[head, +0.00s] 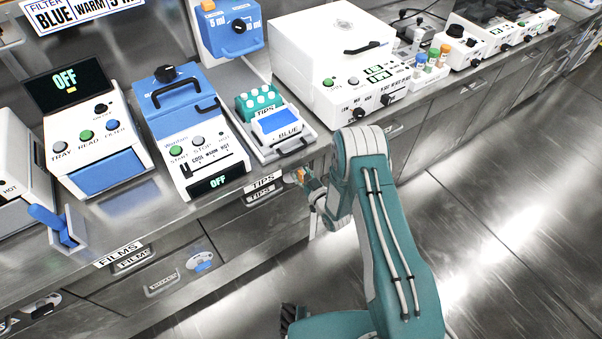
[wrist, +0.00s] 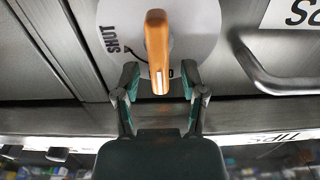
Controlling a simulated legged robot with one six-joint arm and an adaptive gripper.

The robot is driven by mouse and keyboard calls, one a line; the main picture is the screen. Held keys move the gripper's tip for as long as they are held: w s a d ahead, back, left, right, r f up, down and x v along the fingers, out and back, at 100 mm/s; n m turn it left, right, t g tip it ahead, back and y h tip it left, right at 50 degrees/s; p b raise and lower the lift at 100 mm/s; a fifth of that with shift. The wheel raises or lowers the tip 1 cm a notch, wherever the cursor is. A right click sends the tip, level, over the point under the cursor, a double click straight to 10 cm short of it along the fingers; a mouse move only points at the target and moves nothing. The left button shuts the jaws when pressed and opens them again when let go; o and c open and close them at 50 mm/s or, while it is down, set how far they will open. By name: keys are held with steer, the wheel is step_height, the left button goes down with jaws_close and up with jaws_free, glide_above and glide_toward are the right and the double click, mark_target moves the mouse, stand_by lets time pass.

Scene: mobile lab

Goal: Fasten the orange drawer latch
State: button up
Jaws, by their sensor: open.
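The orange latch (wrist: 158,50) is a bar handle on a round white plate (wrist: 205,25) on the metal drawer front. Black lettering reading SHUT is printed on the plate's left side, with an arrow mark; other lettering low on the plate is mostly hidden. My gripper (wrist: 159,72) is open, with one fingertip on each side of the latch's lower end in the wrist view. I see a gap on both sides and cannot tell the depth. In the head view the orange latch (head: 300,175) shows small at the cabinet front, beside my gripper (head: 308,183), partly hidden by my arm.
A metal drawer handle (wrist: 270,80) stands out right of the latch. The counter edge and a TIPS label (head: 262,184) are close by. The floor at right is clear.

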jaws_close()
steer(key=shift+m, duration=0.3)
steer(key=shift+w+d+f+m, duration=0.25)
steer(key=shift+d+f+m, duration=0.2)
steer(key=shift+m, duration=2.45)
steer(key=shift+w+d+f+m, duration=0.35)
steer(key=shift+f+m, duration=0.1)
steer(key=shift+m, duration=2.45)
steer(key=shift+w+d+f+m, duration=0.2)
steer(key=shift+d+f+m, duration=0.25)
steer(key=shift+m, duration=2.45)
steer(key=shift+f, duration=0.1)
